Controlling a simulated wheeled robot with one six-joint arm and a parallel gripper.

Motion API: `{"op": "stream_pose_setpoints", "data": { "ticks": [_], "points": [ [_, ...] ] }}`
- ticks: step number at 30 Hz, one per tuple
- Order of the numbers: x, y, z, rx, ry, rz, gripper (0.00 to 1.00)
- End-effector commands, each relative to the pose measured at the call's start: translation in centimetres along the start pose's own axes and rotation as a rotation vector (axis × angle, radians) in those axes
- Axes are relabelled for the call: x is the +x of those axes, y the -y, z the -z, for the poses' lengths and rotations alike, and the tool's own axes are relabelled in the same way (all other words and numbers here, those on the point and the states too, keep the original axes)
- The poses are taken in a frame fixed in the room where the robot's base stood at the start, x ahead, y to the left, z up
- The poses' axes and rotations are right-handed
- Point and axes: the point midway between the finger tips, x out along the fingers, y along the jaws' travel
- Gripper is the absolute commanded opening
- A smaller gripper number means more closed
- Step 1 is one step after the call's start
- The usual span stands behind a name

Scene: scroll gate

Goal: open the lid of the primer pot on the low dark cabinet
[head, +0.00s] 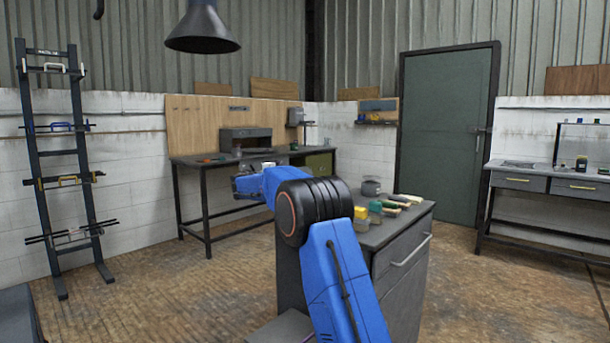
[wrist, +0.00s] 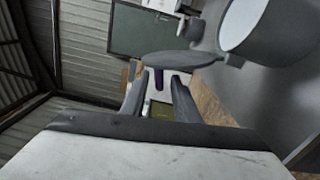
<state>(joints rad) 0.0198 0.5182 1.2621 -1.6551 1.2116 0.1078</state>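The primer pot (head: 371,188), small and grey, stands on top of the low dark cabinet (head: 405,254), towards its back. In the wrist view the pot (wrist: 285,42) is large at the upper right, and its pale round mouth shows. A grey disc, the lid (wrist: 165,61), is seen nearly edge-on and stands out from the rim beside a small hinge, so the lid looks raised. My gripper (wrist: 158,82) is open, with a gap between its fingers, and holds nothing. Its tips are close to the lid; I cannot tell whether they touch. In the head view my gripper (head: 247,184) is left of the pot.
Yellow, green and pale items (head: 376,208) sit on the cabinet in front of the pot. A workbench (head: 225,163) stands behind at the left, another bench (head: 530,184) at the right. A dark ladder rack (head: 58,155) leans at the left wall. The floor between is clear.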

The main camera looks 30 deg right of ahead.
Motion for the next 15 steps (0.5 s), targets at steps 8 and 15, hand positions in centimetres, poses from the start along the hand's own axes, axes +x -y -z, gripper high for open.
{"op": "stream_pose_setpoints", "data": {
  "ticks": [8, 15],
  "points": [
    [4.6, 0.1, -0.1, 0.0, 0.002, 0.0, 0.28],
    [6.4, 0.1, 0.0, -0.001, 0.001, 0.001, 0.28]
  ]
}}
